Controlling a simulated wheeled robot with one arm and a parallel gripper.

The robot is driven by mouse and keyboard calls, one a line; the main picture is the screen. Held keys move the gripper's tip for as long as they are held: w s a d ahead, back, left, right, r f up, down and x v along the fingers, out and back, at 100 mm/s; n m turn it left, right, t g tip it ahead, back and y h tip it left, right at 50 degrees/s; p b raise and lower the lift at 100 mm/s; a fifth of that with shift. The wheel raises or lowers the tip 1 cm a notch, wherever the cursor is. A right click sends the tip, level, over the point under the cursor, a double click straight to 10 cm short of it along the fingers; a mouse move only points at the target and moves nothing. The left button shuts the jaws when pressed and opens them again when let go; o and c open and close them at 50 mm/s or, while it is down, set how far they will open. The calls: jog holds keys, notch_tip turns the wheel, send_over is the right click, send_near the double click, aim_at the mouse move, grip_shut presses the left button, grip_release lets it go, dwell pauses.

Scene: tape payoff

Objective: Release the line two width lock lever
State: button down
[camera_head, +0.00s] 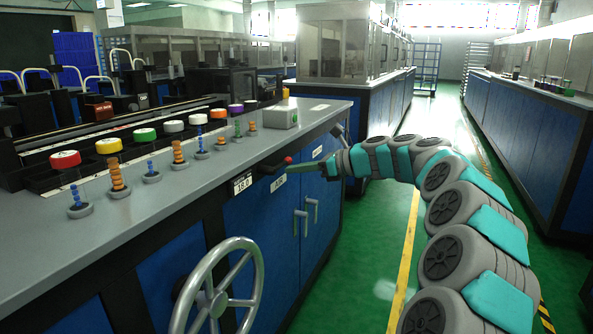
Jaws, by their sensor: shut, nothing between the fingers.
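A lever with a red knob (287,160) and a dark arm sits on the front face of the left workbench, just under its top edge. A second, grey lever (341,136) stands farther along the same face. I cannot read which lever belongs to line two.
The bench top (130,215) holds coloured round caps and several small spools on pegs. A large handwheel (218,292) and cabinet door handles (300,222) stick out from the front. A label reading 15.0 (242,183) is on the edge. The green aisle floor (350,265) is clear.

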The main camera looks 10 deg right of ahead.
jog(key=shift+r+n+t, duration=0.3)
jog(key=shift+r+n, duration=0.1)
jog(key=shift+n, duration=0.1)
jog(key=shift+s+r+n+t+h, duration=0.1)
jog(key=shift+r+n+t+h, duration=0.2)
jog(key=shift+r+n, duration=0.5)
jog(key=s+a+r+n+t+b, duration=0.2)
jog(key=s+r+n+t+b, duration=0.1)
jog(key=n+b, duration=0.5)
jog(key=shift+s+a+r+n+t, duration=0.25)
jog(key=shift+r+n+t, duration=0.35)
jog(key=shift+n, duration=0.4)
jog(key=shift+s+a+r, duration=0.1)
jog(key=shift+a+r, duration=0.05)
jog(key=shift+a, duration=0.05)
jog(key=shift+d, duration=0.1)
jog(key=s+d, duration=0.6)
jog(key=d, duration=0.3)
jog(key=shift+s+d, duration=0.2)
jog(key=shift+d, duration=0.1)
